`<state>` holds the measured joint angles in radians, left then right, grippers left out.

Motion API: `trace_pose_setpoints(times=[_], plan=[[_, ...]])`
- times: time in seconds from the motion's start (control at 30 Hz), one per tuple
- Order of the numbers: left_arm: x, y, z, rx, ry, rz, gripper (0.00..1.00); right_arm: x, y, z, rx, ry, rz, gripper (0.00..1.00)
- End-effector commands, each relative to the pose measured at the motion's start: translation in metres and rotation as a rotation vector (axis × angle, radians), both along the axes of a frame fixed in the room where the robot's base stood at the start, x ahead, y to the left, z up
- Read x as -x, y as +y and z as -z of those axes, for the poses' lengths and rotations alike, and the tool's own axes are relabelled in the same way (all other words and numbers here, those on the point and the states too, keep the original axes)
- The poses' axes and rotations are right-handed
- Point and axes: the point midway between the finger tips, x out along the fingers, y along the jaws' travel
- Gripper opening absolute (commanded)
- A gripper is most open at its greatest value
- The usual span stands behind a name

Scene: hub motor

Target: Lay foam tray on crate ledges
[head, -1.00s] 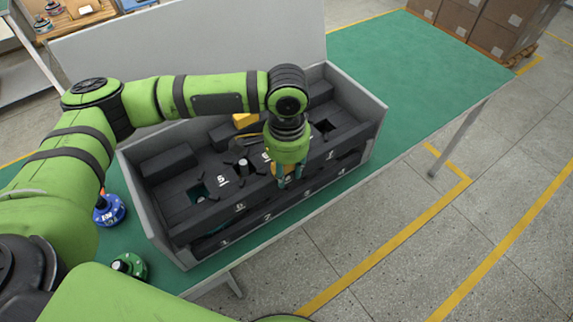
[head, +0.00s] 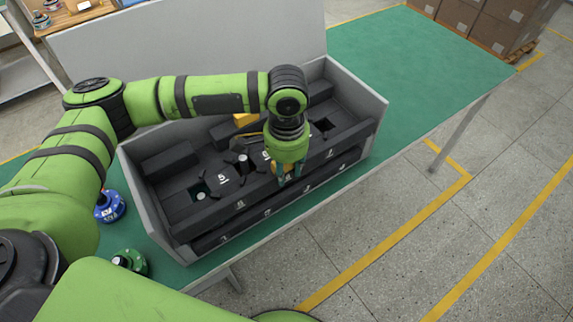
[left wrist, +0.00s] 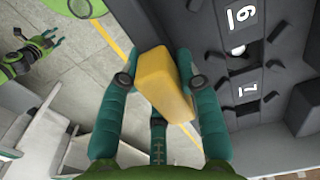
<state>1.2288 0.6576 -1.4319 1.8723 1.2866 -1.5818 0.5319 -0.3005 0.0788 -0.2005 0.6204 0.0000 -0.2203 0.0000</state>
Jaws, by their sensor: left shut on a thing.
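The foam tray (head: 222,180) is dark, with white numbers and cut-out pockets, and lies level-looking inside the grey crate (head: 158,215). My left gripper (head: 288,180) is shut on a yellow block (left wrist: 165,82) at the tray's front side. A second yellow block (head: 246,120) shows at the tray's back. A lower numbered dark layer (head: 267,211) shows under the tray's front edge, with a narrow dark gap between. The ledges are hidden, so I cannot tell whether the tray touches them. My right gripper (left wrist: 42,45) shows small in the left wrist view, away from the tray.
The crate stands on a green table (head: 425,65), clear to its right. A blue hub part (head: 110,207) and a green hub part (head: 130,262) stand left of the crate. The grey lid (head: 190,45) stands up behind. Cardboard boxes (head: 490,22) are at the far right.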

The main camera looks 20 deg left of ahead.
Motion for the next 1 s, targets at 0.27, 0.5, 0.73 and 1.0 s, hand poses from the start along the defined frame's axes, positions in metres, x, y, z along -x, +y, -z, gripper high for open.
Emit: trace_pose_setpoints(times=[0.27,0.5,0.73,1.0], plan=[[0.000,0.000,0.000,0.000,0.000,0.000,0.61,0.000,0.000,0.000,0.000,0.000,0.001,0.40],[0.000,0.000,-0.006,0.001,-0.002,0.000,0.61,-0.001,-0.003,0.000,0.004,-0.002,0.000,0.40],[-0.001,-0.001,-0.047,0.003,-0.005,0.000,0.61,-0.001,-0.002,0.000,0.002,0.000,0.000,0.40],[0.000,-0.001,-0.100,0.001,-0.003,0.001,0.61,0.000,-0.001,0.000,0.001,0.000,0.000,0.40]])
